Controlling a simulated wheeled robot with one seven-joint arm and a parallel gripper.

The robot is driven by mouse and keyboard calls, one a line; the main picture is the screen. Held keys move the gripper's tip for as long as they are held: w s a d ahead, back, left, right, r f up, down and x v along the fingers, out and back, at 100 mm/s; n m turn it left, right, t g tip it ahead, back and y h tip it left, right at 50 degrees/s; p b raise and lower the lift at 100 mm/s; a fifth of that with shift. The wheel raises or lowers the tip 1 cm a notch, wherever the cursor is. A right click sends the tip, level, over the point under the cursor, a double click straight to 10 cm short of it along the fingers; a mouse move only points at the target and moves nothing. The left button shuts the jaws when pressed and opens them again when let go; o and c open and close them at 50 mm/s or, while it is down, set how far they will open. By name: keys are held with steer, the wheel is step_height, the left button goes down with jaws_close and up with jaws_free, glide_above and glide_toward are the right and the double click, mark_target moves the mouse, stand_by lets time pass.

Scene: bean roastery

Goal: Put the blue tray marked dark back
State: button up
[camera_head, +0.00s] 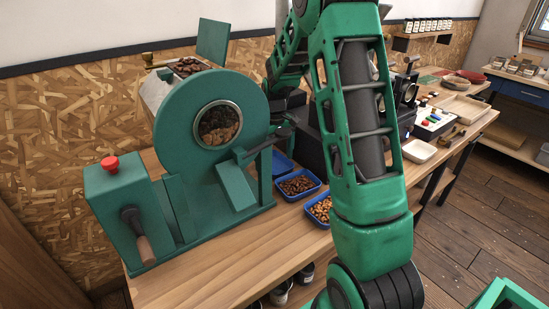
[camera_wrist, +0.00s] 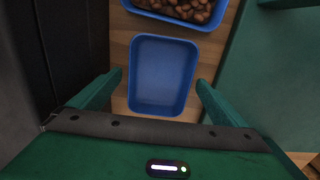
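An empty blue tray (camera_wrist: 162,75) lies on the wooden bench, between the two green fingers of my gripper (camera_wrist: 159,77) in the wrist view. The fingers are spread wide, one on each side, with wood showing between them and the tray. I cannot tell how far above the bench they are. In the head view this tray (camera_head: 282,163) shows partly beside the roaster. A blue tray with brown beans (camera_head: 314,190) stands in front of it, and one with lighter beans (camera_head: 308,211) is nearer, partly behind my arm. I can read no "dark" mark on any tray.
The green roaster (camera_head: 180,205) stands close to the left of the trays. On the bench to the right are a white dish (camera_head: 419,151), a control box with coloured buttons (camera_head: 434,122) and a wooden tray (camera_head: 462,108). Bare bench lies at the front left.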

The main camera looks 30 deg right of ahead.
mark_target(274, 168)
step_height(274, 168, up, 12)
steer(key=shift+r, duration=0.15)
stand_by(0.7)
steer(key=shift+s, duration=0.1)
